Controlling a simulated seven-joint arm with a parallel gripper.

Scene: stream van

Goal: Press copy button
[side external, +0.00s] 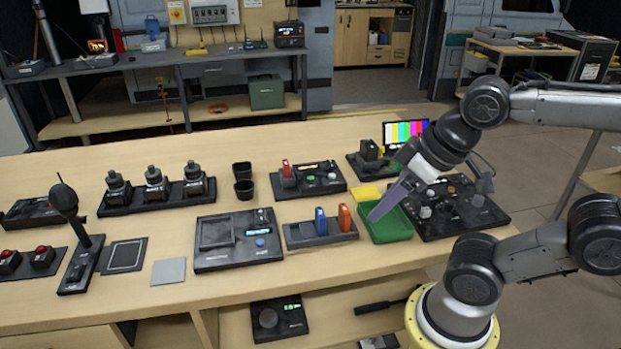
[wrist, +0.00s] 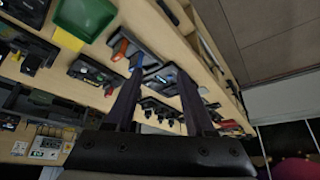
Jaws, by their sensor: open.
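No label reading "copy" is legible. A dark device (side external: 238,255) with a square plate and a small display stands mid-table in the side external view. A round blue button (side external: 260,242) sits on its right part. To its right is a dark dock (side external: 320,238) holding a blue piece (side external: 321,220) and an orange piece (side external: 344,216); the dock also shows in the wrist view (wrist: 130,56). My gripper (side external: 375,218) points down over the green tray, right of the dock. In the wrist view its fingers (wrist: 160,80) are apart with nothing held between them.
The green tray (side external: 388,238) and a yellow block (side external: 367,192) lie near my gripper. A black panel with knobs (side external: 458,212) is on the right. Lever boxes (side external: 308,185) and three dark cylinders (side external: 155,190) stand behind. The front table strip is mostly clear.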

